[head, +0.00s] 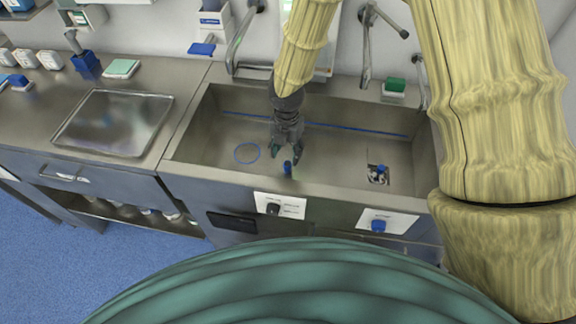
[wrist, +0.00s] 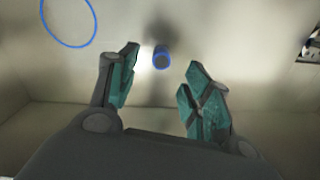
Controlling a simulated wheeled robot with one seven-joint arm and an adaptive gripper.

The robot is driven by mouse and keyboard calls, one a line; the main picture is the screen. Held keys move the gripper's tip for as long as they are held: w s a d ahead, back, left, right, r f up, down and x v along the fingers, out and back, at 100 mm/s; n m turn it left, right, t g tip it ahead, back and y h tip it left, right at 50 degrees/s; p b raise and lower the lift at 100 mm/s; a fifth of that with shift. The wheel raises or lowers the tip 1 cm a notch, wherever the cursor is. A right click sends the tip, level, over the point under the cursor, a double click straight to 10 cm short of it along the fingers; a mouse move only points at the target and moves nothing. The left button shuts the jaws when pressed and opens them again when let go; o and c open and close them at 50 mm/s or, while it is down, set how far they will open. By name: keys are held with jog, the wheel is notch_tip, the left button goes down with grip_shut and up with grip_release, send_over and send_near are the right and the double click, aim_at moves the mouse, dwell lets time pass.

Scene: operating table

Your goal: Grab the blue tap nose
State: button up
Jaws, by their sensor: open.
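A small blue cylinder, which looks like the blue tap nose (head: 287,168), stands in the sink near its front wall. In the wrist view the blue tap nose (wrist: 162,57) shows as a dark round end with a blue rim, beyond and between the fingertips. My gripper (head: 286,153) points down into the sink, just above and behind the blue piece in the picture. In the wrist view my gripper (wrist: 161,72) is open, with teal finger pads spread apart and nothing held. Whether the fingers reach down around the piece I cannot tell.
The sink (head: 340,185) has walls on all sides. A blue ring (head: 247,153) lies left of my gripper, and a drain (head: 378,175) with a blue part is to the right. Taps (head: 368,45) stand behind. A blue knob (head: 378,226) is on the front panel.

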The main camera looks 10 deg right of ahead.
aim_at(287, 164)
jog(key=shift+w+f, duration=0.3)
jog(key=shift+f, duration=0.45)
jog(key=shift+s+f, duration=0.1)
jog(key=shift+s, duration=0.25)
jog(key=shift+s+f+p, duration=0.1)
jog(key=shift+f+p, duration=0.9)
jog(key=shift+f, duration=1.5)
jog(key=shift+c, duration=0.5)
jog(key=c, duration=0.8)
